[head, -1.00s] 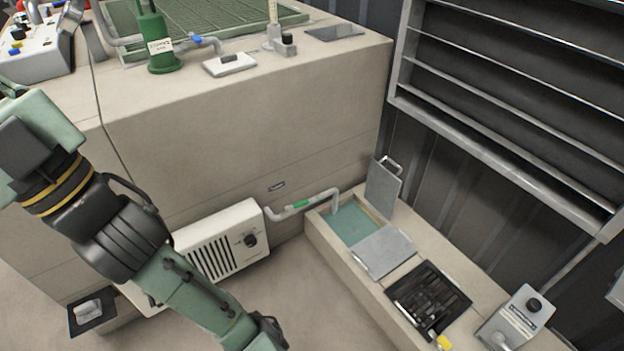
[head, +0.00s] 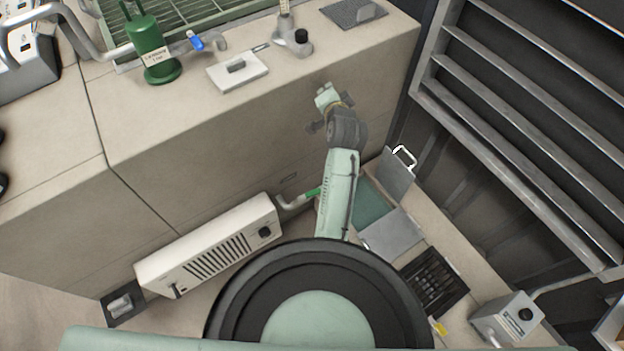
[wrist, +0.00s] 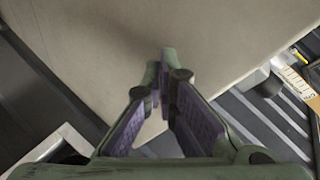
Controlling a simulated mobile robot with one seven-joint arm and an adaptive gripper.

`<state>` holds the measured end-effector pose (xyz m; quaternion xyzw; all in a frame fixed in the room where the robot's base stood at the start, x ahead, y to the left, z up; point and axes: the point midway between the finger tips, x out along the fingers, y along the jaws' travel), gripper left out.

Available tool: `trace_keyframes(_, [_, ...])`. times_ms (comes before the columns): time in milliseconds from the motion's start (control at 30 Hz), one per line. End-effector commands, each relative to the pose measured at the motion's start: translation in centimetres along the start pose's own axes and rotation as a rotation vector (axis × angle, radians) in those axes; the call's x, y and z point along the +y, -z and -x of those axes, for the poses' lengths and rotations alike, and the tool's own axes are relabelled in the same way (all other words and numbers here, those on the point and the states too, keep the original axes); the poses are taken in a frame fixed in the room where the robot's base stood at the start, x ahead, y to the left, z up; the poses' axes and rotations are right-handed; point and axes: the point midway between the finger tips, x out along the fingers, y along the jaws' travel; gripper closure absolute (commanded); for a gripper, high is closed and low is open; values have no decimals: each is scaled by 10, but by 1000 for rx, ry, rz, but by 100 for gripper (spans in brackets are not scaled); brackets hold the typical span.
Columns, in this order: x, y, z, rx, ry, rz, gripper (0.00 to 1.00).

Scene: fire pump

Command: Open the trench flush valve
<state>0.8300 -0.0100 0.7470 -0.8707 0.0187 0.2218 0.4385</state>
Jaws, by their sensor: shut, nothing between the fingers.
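My gripper (wrist: 164,75) shows in the wrist view with its purple-padded fingers shut and nothing between them. A plain beige surface fills much of the view beyond it. In the head view my arm reaches over the floor trench toward the counter front, and its fingers cannot be made out. A pipe with a green handle (head: 313,193) runs into the open pit (head: 369,211); my arm hides part of it. A yellow handle (head: 439,328) sits beside the black grate (head: 434,283). No label shows which of these is the trench flush valve.
A white vented heater (head: 208,246) stands against the counter (head: 230,140). A raised grey lid (head: 397,175) and a grey control box (head: 506,318) are on the trench ledge. A louvred panel (head: 520,130) covers the right wall. Counter-top items include a blue-handled valve (head: 195,42).

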Motion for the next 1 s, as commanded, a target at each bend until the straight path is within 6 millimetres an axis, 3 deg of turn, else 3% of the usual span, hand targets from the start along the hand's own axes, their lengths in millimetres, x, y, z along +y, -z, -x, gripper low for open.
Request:
trace_keyframes(33, [35, -18, -8, -37, -34, -129, 100])
trace_keyframes(167, [116, -66, -19, -117, -120, -533, 100])
trace_keyframes(233, [167, -98, -18, -146, -185, -797, 100])
trace_keyframes(400, [283, -183, 7, -140, -362, -1473, 100])
trace_keyframes(500, [325, -217, 24, -101, -434, -1760, 100])
trace_keyframes(600, [348, -237, 36, -69, -472, -1927, 100])
trace_keyframes(733, [358, -247, 36, -55, -486, -1993, 100])
trace_keyframes(1000, [368, -265, -6, -59, -484, -1987, 100])
